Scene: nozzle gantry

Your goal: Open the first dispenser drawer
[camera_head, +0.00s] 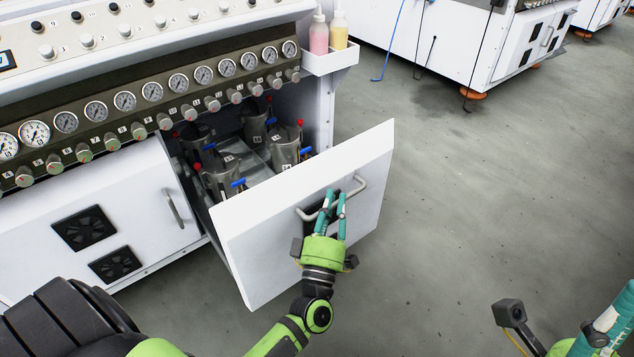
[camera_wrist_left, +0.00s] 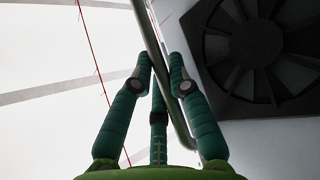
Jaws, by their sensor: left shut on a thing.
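The dispenser drawer's white front panel (camera_head: 270,245) stands out from the white cabinet, so the drawer is open. Metal canisters (camera_head: 285,152) with red and blue fittings show inside it. A grey bar handle (camera_head: 361,188) crosses the front panel. My left gripper (camera_head: 336,198) is shut on this handle, at about its middle. In the left wrist view the handle (camera_wrist_left: 158,45) runs between the teal fingers of my left gripper (camera_wrist_left: 158,72).
A row of gauges (camera_head: 125,101) and knobs runs along the cabinet above the drawer. A closed door (camera_head: 130,215) with black fan vents is at the left. A small white shelf (camera_head: 332,60) holds two bottles. Grey floor (camera_head: 480,180) is clear to the right.

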